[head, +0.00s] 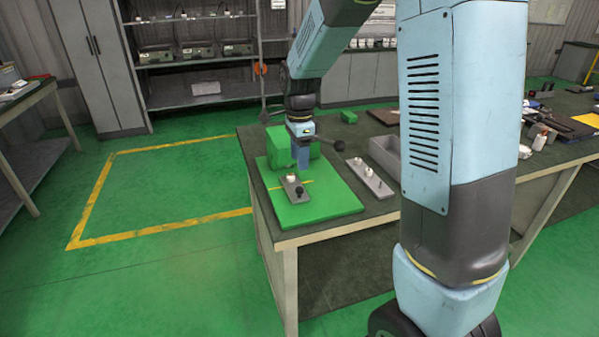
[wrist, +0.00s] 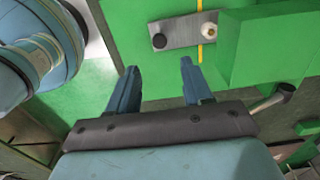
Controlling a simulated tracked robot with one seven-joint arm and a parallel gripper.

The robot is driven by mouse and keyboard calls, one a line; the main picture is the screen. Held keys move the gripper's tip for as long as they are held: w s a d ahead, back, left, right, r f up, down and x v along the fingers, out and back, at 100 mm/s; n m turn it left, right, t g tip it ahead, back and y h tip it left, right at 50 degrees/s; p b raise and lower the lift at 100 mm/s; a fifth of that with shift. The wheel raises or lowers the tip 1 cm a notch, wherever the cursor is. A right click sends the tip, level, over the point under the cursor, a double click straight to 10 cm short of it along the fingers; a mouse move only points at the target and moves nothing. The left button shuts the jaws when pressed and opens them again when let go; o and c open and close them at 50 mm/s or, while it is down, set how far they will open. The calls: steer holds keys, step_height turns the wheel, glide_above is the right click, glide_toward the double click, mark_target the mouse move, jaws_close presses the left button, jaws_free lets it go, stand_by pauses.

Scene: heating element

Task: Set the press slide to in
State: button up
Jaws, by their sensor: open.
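The press is a green block (head: 290,146) on a green base plate (head: 335,197) at the near left corner of the table. A grey slide plate (head: 294,189) lies on the base plate, with a white cylindrical piece and a black knob on it. In the wrist view the slide plate (wrist: 183,31) has its black knob (wrist: 159,41) at the left and the white piece (wrist: 208,30) at the right, beside a yellow line. My gripper (wrist: 155,78) is open and empty, its fingertips apart from the slide. In the head view my gripper (head: 301,165) is above and behind the slide.
My arm hides part of the table. The yellow-marked floor at left is clear.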

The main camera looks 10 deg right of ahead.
steer(key=shift+r, duration=1.75)
steer(key=shift+c, duration=0.4)
